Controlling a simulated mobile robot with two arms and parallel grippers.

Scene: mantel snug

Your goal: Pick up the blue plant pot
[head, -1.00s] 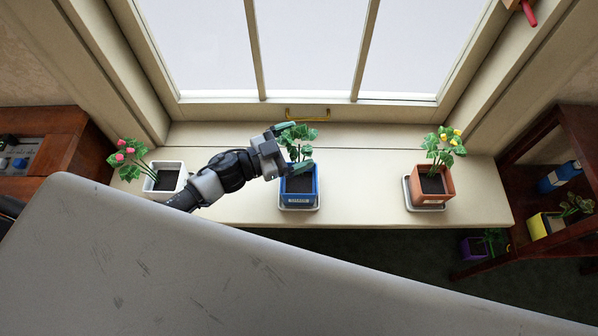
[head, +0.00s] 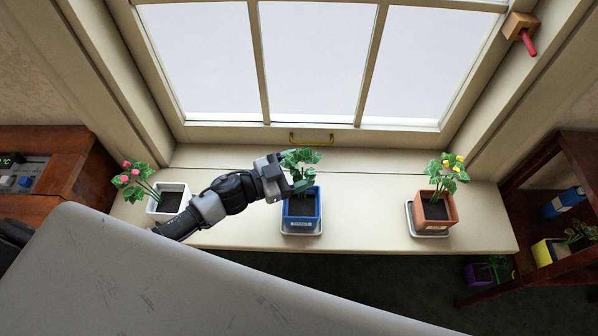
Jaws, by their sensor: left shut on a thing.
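The blue plant pot (head: 303,222) holds dark soil and a green leafy plant (head: 299,159). It stands upright on a pale saucer (head: 300,233) at the middle of the window sill. My left gripper (head: 299,184) reaches in from the left and is shut at the pot's back left rim, beside the plant. Leaves and the gripper's own body partly hide the grip. No gap shows between the pot and its saucer. My right gripper is not in view.
A white pot (head: 172,198) with pink flowers stands left on the sill (head: 365,215), partly behind my arm. An orange pot (head: 436,212) with yellow flowers stands right. Behind are the window and its brass handle (head: 311,138). A wooden shelf (head: 580,160) stands at the right.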

